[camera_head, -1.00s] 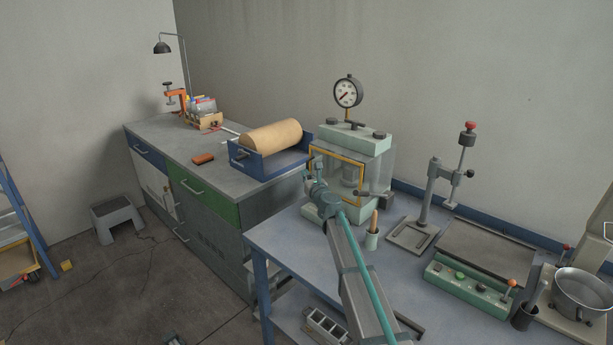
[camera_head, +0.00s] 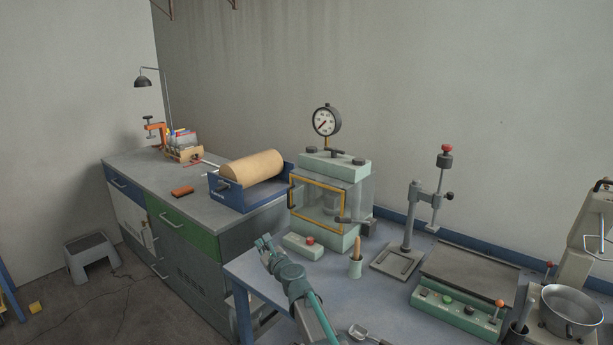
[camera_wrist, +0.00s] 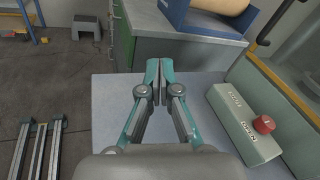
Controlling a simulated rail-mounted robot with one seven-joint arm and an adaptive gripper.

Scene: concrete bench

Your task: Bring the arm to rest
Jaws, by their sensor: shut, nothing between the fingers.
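My gripper (camera_head: 264,242) is over the left end of the blue-grey bench (camera_head: 262,278), in front of the pressure chamber with the yellow-framed door. In the wrist view my gripper (camera_wrist: 160,66) has its two teal fingers together with nothing between them. It is apart from the things around it. The small green control box with a red button (camera_head: 310,240) stands to its right, and it also shows in the wrist view (camera_wrist: 243,125).
The pressure chamber (camera_head: 333,196) with its gauge stands behind the gripper. A pot with a wooden handle (camera_head: 355,264), a press stand (camera_head: 410,220) and a metal bowl (camera_head: 570,308) are to the right. The grey cabinet (camera_head: 185,250) carries a blue cradle (camera_head: 242,200) with a tan cylinder.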

